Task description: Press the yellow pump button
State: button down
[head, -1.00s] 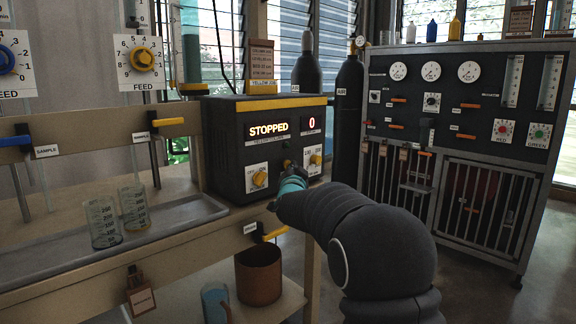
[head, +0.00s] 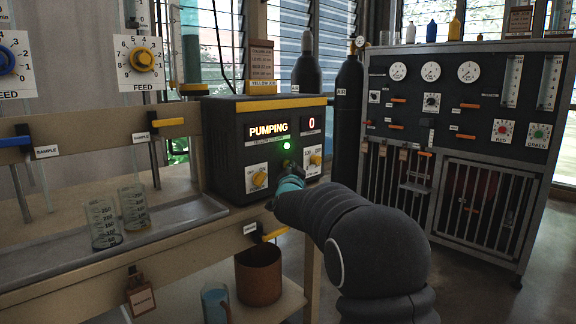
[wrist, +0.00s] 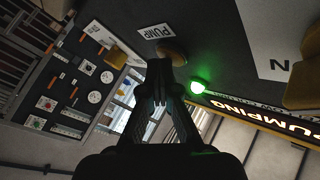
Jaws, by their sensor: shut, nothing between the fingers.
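The pump box (head: 226,150) is dark with a yellow strip along its top and stands on the bench. Its display (head: 268,130) reads PUMPING, with a 0 in the window to the right. A green lamp (head: 286,146) is lit below the display; it also glows in the wrist view (wrist: 198,86). My gripper (head: 292,168) is shut and empty at the box's front face. In the wrist view its tips (wrist: 160,64) are at the yellow-brown pump button (wrist: 172,52), beside a PUMP label. The gripper hides part of the button, and I cannot tell whether they touch.
Yellow knobs (head: 260,179) sit on the box's front to the left and right of my gripper. Two beakers (head: 134,208) stand in the tray at left. Dark cylinders (head: 347,120) and a gauge cabinet (head: 455,140) stand to the right. Open floor lies before the cabinet.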

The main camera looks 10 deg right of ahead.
jog(key=shift+s+f+b, duration=0.1)
jog(key=shift+f+b, duration=0.05)
jog(key=shift+b, duration=0.2)
jog(key=shift+s+d, duration=0.1)
jog(key=shift+s, duration=0.1)
jog(key=s+d+b, duration=0.3)
jog(key=s+b, duration=0.2)
jog(key=shift+d, duration=0.35)
dwell(0.4)
